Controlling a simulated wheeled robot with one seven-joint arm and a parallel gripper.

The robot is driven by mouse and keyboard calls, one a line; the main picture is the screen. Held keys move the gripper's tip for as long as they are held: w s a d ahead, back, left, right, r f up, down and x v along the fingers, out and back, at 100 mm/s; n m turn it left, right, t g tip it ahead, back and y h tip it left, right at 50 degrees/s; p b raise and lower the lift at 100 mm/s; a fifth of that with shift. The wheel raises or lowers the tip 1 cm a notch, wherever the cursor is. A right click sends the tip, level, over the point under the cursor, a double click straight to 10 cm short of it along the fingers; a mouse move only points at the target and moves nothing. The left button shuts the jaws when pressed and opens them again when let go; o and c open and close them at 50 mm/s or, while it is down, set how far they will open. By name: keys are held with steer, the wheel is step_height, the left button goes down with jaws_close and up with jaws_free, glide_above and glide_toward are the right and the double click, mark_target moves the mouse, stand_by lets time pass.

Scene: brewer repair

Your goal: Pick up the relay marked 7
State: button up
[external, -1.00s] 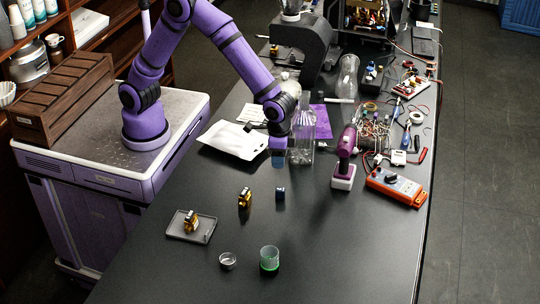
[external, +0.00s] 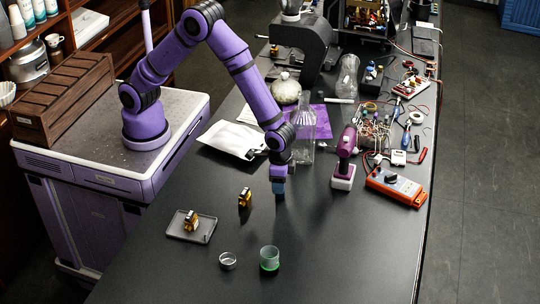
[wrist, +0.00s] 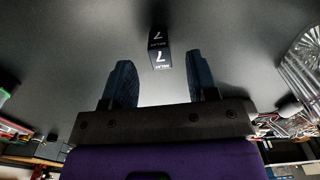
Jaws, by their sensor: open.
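The relay marked 7 (wrist: 159,50) is a small dark block with a white 7 on its faces, seen in the wrist view just beyond and between my fingers. My gripper (wrist: 160,82) is open, its two blue fingers apart and nothing between them. In the external view my gripper (external: 279,192) points down close over the black bench, and it hides the relay there.
A small amber-and-black part (external: 245,198) stands left of my gripper. A grey tray (external: 175,233) holds a similar part. A metal ring (external: 228,261) and a green-based cup (external: 269,260) stand nearer. A glass bottle (external: 304,140) and a purple drill (external: 346,150) stand close behind.

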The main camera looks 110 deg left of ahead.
step_height(320, 180, down, 2)
steer(key=shift+f, duration=0.2)
steer(key=shift+c, duration=0.4)
jaws_close()
steer(key=shift+r, duration=0.15)
